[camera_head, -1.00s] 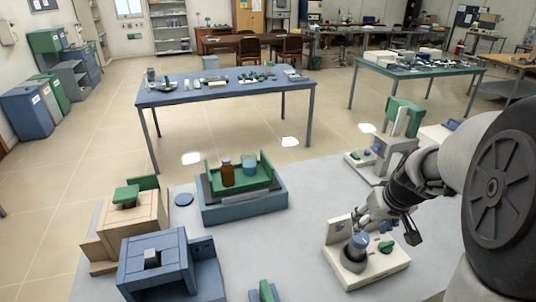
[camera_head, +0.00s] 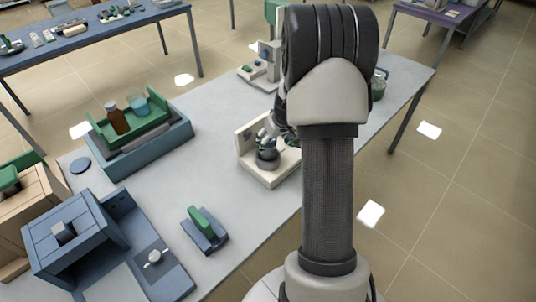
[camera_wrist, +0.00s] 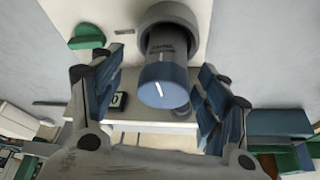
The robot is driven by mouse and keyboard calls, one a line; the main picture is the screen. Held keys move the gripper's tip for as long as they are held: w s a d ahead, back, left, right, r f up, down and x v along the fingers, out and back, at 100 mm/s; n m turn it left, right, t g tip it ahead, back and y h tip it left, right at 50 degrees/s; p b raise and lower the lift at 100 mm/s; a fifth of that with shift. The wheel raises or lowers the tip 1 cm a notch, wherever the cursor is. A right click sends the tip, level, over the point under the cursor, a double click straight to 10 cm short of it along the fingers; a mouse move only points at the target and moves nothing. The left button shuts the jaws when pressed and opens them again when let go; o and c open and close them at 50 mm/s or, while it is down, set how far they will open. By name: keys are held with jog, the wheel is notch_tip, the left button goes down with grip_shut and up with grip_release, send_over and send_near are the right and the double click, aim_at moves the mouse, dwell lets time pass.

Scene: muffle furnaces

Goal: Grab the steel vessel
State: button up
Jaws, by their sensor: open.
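The steel vessel (camera_wrist: 172,40) is a dark grey cylinder with a blue round end that bears a white line. In the wrist view it lies between the two spread fingers of my gripper (camera_wrist: 158,78), with a visible gap to the left finger and a smaller one to the right. In the head view the vessel (camera_head: 267,158) stands on a small cream-white stand (camera_head: 281,174). My gripper (camera_head: 274,133) is just above it there, largely hidden by my arm. My gripper is open; contact with the vessel cannot be made out.
A green knob (camera_wrist: 87,30) sits beside the vessel. On the grey table (camera_head: 150,215) are a blue furnace (camera_head: 72,240), a small green-and-blue device (camera_head: 204,229), and a blue tray (camera_head: 150,153) with a brown bottle (camera_head: 117,118) and a beaker (camera_head: 138,105). Bare tabletop lies left of the stand.

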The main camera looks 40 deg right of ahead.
aim_at(268, 152)
jog(key=x, duration=0.2)
jog(key=b+x, duration=0.1)
jog(key=x, duration=0.2)
jog(key=shift+w+a+f+b, duration=0.3)
jog(key=shift+a+f, duration=0.05)
jog(key=shift+r, duration=0.1)
jog(key=shift+c, duration=0.6)
jog(key=c, duration=1.5)
grip_shut()
jog(key=shift+r, duration=0.1)
